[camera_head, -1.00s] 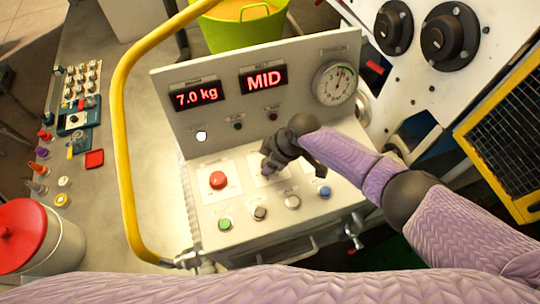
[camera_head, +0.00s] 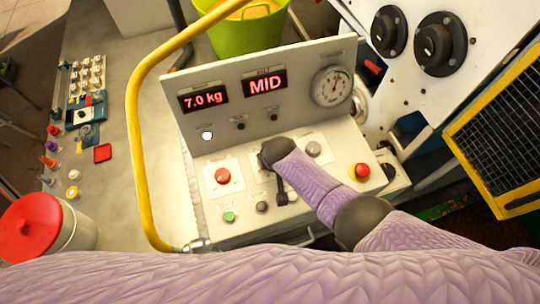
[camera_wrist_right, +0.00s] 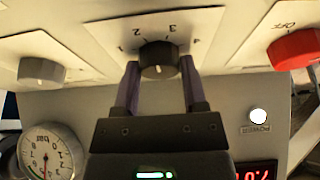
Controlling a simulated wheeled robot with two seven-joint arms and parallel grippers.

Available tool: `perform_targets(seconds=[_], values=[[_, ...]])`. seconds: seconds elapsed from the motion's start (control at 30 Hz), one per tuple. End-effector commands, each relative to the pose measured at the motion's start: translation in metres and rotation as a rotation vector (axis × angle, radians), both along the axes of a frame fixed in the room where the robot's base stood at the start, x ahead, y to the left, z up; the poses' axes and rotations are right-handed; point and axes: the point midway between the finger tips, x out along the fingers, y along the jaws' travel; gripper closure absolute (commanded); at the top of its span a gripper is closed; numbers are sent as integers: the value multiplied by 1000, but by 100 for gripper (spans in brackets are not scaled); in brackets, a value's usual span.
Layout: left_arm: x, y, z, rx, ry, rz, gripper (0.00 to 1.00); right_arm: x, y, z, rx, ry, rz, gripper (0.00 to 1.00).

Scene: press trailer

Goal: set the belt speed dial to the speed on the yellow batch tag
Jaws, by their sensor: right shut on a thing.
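The black dial (camera_wrist_right: 160,58) sits on a white plate with the numbers 1 to 4 around it. In the right wrist view my right gripper (camera_wrist_right: 159,66) has one finger on each side of the dial and is shut on it. A small light mark shows on the knob's face. In the head view my right gripper (camera_head: 282,188) points down at the panel, and the wrist and forearm hide the dial. The belt display (camera_head: 265,83) reads MID. I see no yellow batch tag. My left gripper is out of view.
The panel also carries a 7.0 kg display (camera_head: 203,97), a round gauge (camera_head: 332,86), a red knob (camera_head: 222,176), a grey knob (camera_head: 313,148), a red stop button (camera_head: 362,171) and a green button (camera_head: 229,216). A yellow rail (camera_head: 134,130) runs along the left side.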

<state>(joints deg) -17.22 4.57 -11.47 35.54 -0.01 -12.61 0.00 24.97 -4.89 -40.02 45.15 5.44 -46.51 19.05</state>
Motion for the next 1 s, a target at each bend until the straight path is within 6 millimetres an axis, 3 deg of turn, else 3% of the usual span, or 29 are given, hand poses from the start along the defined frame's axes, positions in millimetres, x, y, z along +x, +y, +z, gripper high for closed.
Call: perform_targets(seconds=[0.5, 1.0], values=[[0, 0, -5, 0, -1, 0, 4, 0, 2, -1, 2, 1, -336, 100], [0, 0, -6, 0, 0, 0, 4, 0, 1, 0, 0, 0, -409, 100]])
